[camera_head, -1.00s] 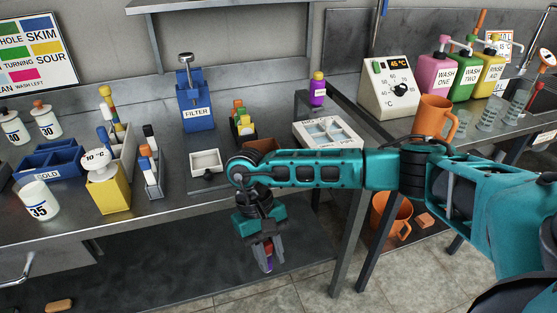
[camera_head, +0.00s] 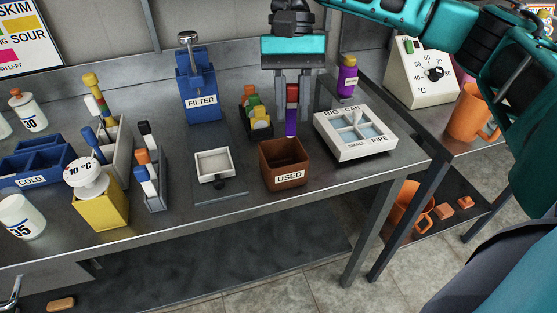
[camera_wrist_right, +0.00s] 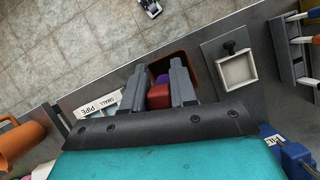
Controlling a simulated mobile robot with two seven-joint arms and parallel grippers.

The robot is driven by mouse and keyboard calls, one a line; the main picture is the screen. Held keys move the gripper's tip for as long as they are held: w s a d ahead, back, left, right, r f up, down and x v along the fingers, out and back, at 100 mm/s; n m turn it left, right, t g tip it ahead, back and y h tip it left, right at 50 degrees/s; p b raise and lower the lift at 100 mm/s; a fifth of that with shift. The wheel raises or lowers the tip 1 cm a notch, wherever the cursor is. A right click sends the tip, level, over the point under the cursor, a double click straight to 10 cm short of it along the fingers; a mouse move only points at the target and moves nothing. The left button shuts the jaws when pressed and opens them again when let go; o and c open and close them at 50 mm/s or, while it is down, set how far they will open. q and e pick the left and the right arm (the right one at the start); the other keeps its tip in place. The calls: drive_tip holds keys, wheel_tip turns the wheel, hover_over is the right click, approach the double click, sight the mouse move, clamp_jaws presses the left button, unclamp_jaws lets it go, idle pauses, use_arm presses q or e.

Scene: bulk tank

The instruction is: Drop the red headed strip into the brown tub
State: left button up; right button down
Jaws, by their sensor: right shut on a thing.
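My right gripper (camera_head: 292,95) is shut on the red headed strip (camera_head: 291,112), which hangs upright with its red head up and a purple-blue lower part. The strip's lower end is at or just above the far rim of the brown tub (camera_head: 283,178), labelled USED; I cannot tell whether it is over the opening. In the right wrist view the red head (camera_wrist_right: 159,96) sits between the fingers, with the tub's rim (camera_wrist_right: 196,60) partly hidden beyond them. My left gripper is not in view.
A white divided tray (camera_head: 355,150) stands right of the tub, a small white drawer (camera_head: 215,165) left of it. A caddy of coloured bottles (camera_head: 257,118) and a purple bottle (camera_head: 347,77) stand behind. A blue filter stand (camera_head: 197,95) is further left.

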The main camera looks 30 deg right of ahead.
sight(292, 120)
drive_tip(key=shift+s+f, duration=0.1)
drive_tip(key=shift+f, duration=0.5)
wheel_tip(292, 120, down, 3)
drive_tip(key=shift+f+b, duration=0.1)
drive_tip(key=shift+b, duration=1.15)
drive_tip(key=shift+f, duration=0.5)
drive_tip(key=c, duration=1.1)
unclamp_jaws()
drive_tip(key=shift+o, duration=1.4)
